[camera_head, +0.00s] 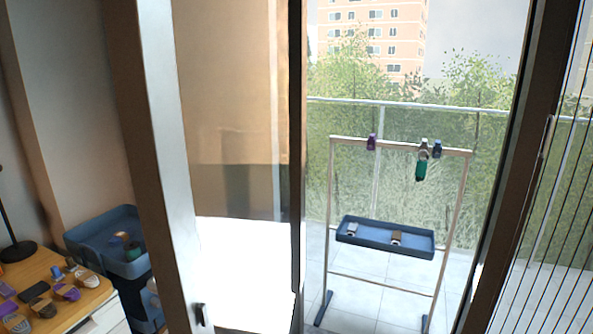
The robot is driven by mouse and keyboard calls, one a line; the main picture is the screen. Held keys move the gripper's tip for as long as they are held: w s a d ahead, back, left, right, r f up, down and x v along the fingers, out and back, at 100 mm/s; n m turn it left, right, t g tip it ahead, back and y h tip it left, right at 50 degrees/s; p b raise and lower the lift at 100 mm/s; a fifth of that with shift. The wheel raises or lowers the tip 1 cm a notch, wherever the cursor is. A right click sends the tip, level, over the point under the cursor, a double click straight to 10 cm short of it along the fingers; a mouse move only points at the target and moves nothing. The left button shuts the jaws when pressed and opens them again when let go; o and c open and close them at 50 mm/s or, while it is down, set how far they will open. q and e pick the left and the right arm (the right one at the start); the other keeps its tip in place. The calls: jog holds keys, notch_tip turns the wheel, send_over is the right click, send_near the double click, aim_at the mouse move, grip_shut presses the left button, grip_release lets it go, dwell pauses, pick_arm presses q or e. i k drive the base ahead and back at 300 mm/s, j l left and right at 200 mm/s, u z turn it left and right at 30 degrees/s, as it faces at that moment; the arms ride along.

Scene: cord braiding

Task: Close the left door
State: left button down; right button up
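The left door is a tall glazed door with a pale frame (168,130) and a see-through pane (235,110). It stands open and angled into the room, its near upright at the left. A small dark handle (202,314) sits low on that upright. The door's far side meets a dark upright (297,150) at mid-picture. The opening right of this upright is clear to the balcony. Neither of my grippers is in view, so neither is seen touching the door.
On the balcony stands a wooden rack (331,200) with a blue tray (385,247) and hanging clips. A dark post (515,150) bounds the opening at the right. A wooden table (30,268) with several small items and a blue bin (85,235) stand left of the door.

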aim_at(140, 40)
jog(key=j+z, duration=0.1)
jog(key=z, duration=0.2)
jog(key=i+j+z, duration=0.1)
jog(key=z, duration=0.25)
jog(key=i+j+z, duration=0.1)
jog(key=j+z, duration=0.2)
jog(key=j, duration=0.7)
jog(key=j+z, duration=0.3)
jog(key=j, duration=1.5)
jog(key=k+l+u, duration=0.25)
jog(key=k+l, duration=0.15)
jog(key=k+l+u, duration=0.25)
jog(key=k+l, duration=0.2)
